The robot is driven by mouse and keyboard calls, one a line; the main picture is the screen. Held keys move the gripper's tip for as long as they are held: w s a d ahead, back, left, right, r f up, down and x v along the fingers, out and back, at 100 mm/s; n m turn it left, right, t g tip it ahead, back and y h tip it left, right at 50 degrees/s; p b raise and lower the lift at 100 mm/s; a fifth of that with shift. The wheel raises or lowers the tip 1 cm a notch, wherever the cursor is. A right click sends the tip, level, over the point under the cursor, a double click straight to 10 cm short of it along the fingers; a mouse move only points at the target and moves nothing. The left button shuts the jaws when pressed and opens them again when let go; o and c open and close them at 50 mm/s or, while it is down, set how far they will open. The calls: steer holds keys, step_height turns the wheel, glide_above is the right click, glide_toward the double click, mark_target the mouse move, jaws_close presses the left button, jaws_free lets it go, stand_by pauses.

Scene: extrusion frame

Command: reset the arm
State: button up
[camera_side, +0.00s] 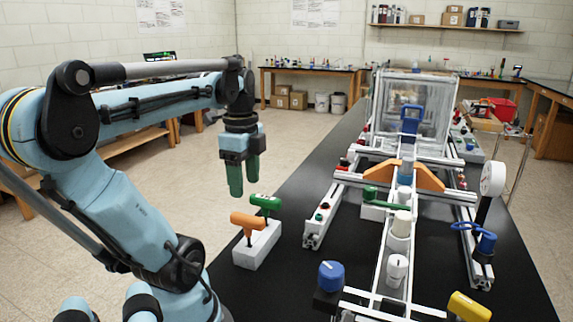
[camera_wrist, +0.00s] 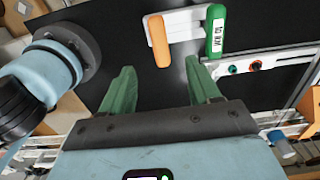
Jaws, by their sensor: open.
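My gripper (camera_side: 236,178) hangs from the raised arm with its green fingers pointing down, above and behind the tool block in the side view. In the wrist view my gripper (camera_wrist: 160,78) has its two green fingers spread apart with nothing between them. A white block (camera_side: 257,245) stands on the black table and holds an orange-handled tool (camera_side: 248,220) and a green-handled tool (camera_side: 265,202) upright. In the wrist view the orange handle (camera_wrist: 159,41) and the labelled green handle (camera_wrist: 215,31) lie beyond the fingertips, apart from them.
The aluminium extrusion frame (camera_side: 312,236) fills the table's middle and right. A yellow part (camera_side: 468,306) is at the front right. Open floor lies left of the table.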

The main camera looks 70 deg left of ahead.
steer(key=w+d+f+n+t, duration=0.2)
steer(key=w+d, duration=0.4)
steer(key=d, duration=0.3)
steer(key=w+d+f+n+t, duration=0.3)
steer(key=w+d+n+t, duration=0.2)
steer(key=d, duration=0.4)
steer(key=shift+w+d+f+n, duration=0.25)
steer(key=shift+w+f+n, duration=0.1)
steer(key=shift+w+n, duration=0.6)
steer(key=shift+s, duration=0.1)
